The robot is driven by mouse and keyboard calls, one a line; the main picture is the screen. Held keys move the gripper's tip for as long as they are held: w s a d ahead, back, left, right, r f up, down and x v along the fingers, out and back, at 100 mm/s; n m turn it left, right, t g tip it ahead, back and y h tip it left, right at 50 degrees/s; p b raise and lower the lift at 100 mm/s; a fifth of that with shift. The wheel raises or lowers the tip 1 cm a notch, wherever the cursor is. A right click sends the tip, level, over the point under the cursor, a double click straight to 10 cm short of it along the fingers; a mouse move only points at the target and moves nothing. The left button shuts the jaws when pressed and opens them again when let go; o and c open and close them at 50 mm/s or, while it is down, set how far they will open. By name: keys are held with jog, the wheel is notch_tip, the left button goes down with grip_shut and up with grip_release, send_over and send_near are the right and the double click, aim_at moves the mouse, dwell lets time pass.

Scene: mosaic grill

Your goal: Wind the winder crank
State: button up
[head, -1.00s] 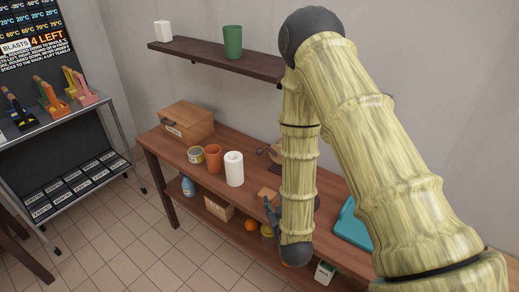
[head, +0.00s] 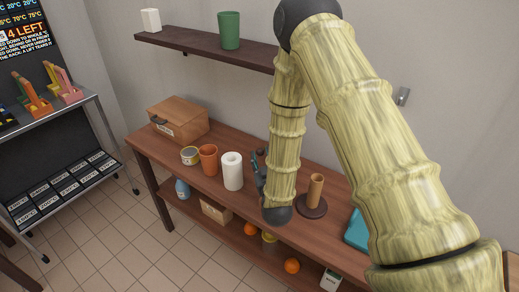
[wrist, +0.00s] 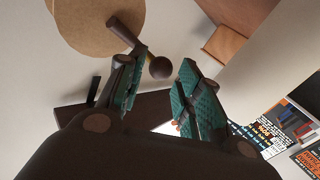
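The winder shows in the wrist view as a large tan round body (wrist: 78,30) at the upper left. A dark crank arm (wrist: 122,30) ends in a dark ball knob (wrist: 160,68). My gripper (wrist: 158,82) is open, with green ridged pads on both fingers. The knob appears in the gap between the fingertips, closer to the left finger; I cannot tell whether they touch. In the head view my gripper (head: 260,172) is over the workbench, partly behind my arm, and the winder crank cannot be made out there.
The workbench (head: 160,140) holds a wooden box (head: 178,118), a tin (head: 190,155), an orange cup (head: 208,158), a white cylinder (head: 232,172), a tan post on a dark base (head: 314,190) and a teal object (head: 357,232). A shelf (head: 200,50) is above.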

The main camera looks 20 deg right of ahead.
aim_at(261, 154)
jog(key=shift+w+d+p, duration=0.2)
jog(key=shift+w+p, duration=0.2)
jog(key=shift+w, duration=1.6)
grip_shut()
